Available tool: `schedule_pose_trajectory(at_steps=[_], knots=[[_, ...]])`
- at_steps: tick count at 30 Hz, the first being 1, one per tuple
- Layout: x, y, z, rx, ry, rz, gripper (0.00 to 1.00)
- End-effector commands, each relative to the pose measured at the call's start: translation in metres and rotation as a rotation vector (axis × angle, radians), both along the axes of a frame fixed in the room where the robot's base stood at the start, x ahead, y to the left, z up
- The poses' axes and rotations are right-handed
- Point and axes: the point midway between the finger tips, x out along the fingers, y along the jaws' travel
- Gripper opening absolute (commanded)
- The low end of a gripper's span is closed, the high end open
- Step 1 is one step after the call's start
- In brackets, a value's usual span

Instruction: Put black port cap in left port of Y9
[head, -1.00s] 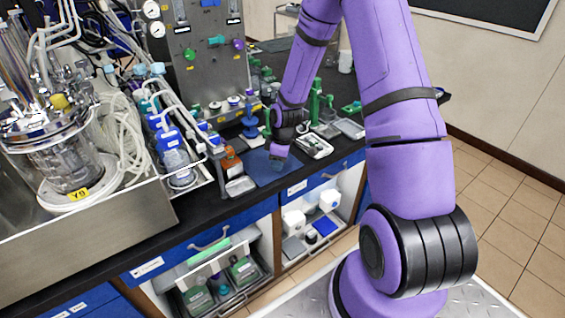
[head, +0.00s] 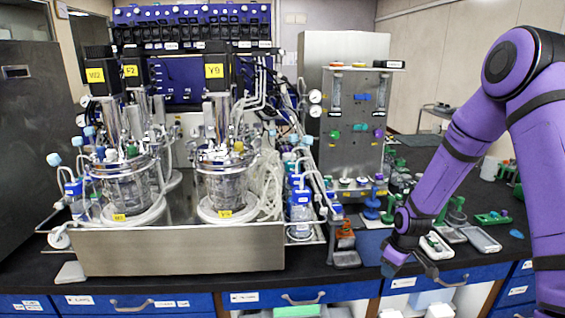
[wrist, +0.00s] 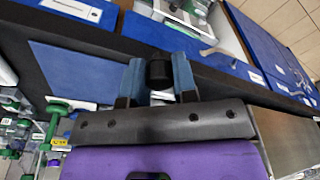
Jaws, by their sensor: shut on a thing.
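The black port cap (wrist: 158,73) shows in the wrist view between the two blue fingers of my gripper (wrist: 157,82), which is shut on it. In the head view my gripper (head: 393,267) is low at the front edge of the bench, and the cap cannot be made out there. The Y9 bioreactor (head: 222,185) is the right-hand glass vessel in the steel tray, with yellow labels on its front. It stands well to the left of my gripper. Its metal head plate carries several fittings; its left port is too small to tell apart.
The steel tray (head: 180,252) also holds the left vessel (head: 128,190). Coiled pale tubing (head: 267,190) and blue-capped bottles (head: 299,205) crowd Y9's right side. A grey instrument panel (head: 355,125) stands behind my gripper.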

Motion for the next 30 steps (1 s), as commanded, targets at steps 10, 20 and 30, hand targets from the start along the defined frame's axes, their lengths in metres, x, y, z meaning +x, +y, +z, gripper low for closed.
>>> schedule_pose_trajectory(at_steps=[10,20,30], knots=[[0.016,0.030,-0.011,-0.007,0.004,-0.456,0.01],[0.023,0.042,-0.014,-0.002,-0.010,-0.678,0.01],[0.023,0.040,-0.014,-0.002,-0.011,-0.696,0.01]])
